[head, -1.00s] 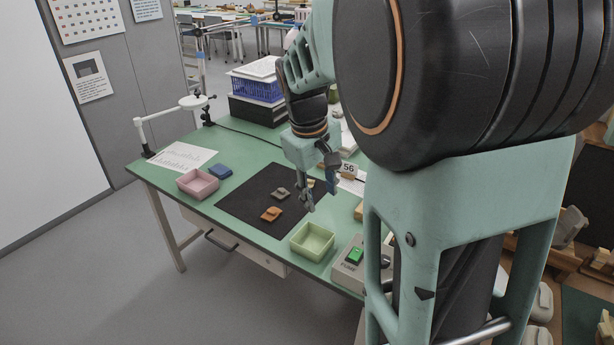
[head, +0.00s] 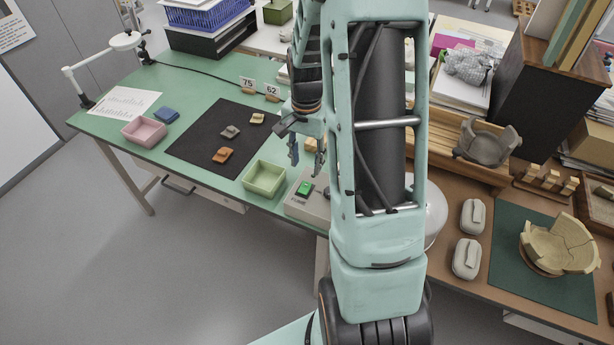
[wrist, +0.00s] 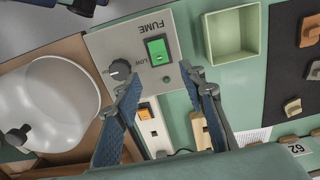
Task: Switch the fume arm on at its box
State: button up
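The grey fume box (head: 296,207) sits at the green table's right end, just right of the green tray. In the wrist view the box (wrist: 101,42) shows the label FUME, a green rocker switch (wrist: 157,50) and a dark knob (wrist: 120,69) marked LOW. The green switch also shows in the head view (head: 305,188); I cannot tell its position. My gripper (wrist: 163,80) is open and empty, its fingertips apart near the box's edge, with the switch showing beyond them. In the head view my gripper (head: 306,153) hangs behind the box, partly hidden by my arm.
A green tray (head: 264,178) stands beside the box. A dark mat (head: 195,145) holds several sherds. A white power strip (wrist: 153,132) with an orange switch lies below the fingers. A white round dome (wrist: 62,95) stands at left in the wrist view.

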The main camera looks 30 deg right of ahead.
aim_at(307, 183)
notch_tip(307, 183, down, 8)
jog(key=shift+r, duration=0.1)
dwell(0.4)
grip_shut()
jog(key=shift+w+d+g+y+p, duration=0.3)
jog(key=shift+g+y+p, duration=0.2)
jog(key=shift+g+y, duration=0.3)
grip_release()
notch_tip(307, 183, up, 12)
jog(key=w+d, duration=0.1)
jog(key=d, duration=0.1)
jog(key=shift+w+f, duration=0.25)
